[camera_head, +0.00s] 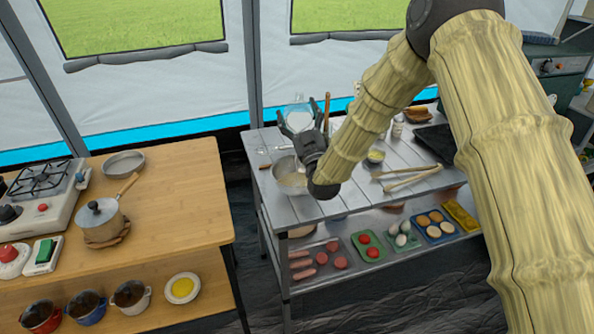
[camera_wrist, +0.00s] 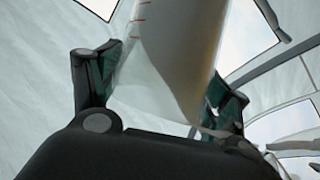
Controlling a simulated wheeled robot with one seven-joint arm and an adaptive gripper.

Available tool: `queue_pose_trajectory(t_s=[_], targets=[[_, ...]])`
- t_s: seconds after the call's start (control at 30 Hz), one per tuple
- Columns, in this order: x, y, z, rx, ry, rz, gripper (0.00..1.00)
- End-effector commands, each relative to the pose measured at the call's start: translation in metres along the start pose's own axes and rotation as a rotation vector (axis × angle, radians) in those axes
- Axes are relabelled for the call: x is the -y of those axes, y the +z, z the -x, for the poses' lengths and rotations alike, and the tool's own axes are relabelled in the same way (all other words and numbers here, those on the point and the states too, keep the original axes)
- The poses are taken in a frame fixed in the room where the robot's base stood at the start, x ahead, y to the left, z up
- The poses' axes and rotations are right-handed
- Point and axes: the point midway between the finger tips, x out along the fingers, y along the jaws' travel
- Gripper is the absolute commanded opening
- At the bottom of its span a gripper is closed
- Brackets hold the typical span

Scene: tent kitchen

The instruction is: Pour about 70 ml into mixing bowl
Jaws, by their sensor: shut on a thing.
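My gripper (camera_head: 298,127) is shut on a clear measuring jug (camera_head: 299,112) above the back left part of the grey metal table. In the wrist view the jug (camera_wrist: 165,55) stands between the two fingers (camera_wrist: 160,85), with red marks on its side and a pale content showing inside. The steel mixing bowl (camera_head: 281,178) sits on the table below the jug and partly behind my wrist. Something pale is in the bowl; how much cannot be told. No stream of liquid shows between jug and bowl.
A small dish (camera_head: 376,156) with yellow content, wooden utensils (camera_head: 408,178) and a dark tray (camera_head: 437,142) are right of my wrist. Trays of food (camera_head: 368,244) lie on the lower shelf. A wooden table (camera_head: 180,190) with a saucepan (camera_head: 100,220) stands to the left.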

Motion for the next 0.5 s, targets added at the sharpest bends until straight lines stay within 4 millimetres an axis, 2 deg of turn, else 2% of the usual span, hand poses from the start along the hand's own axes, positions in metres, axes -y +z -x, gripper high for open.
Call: queue_pose_trajectory(t_s=[0.5], targets=[[-0.0019,-0.0066,-0.0018,-0.047,0.008,0.018,0.42]])
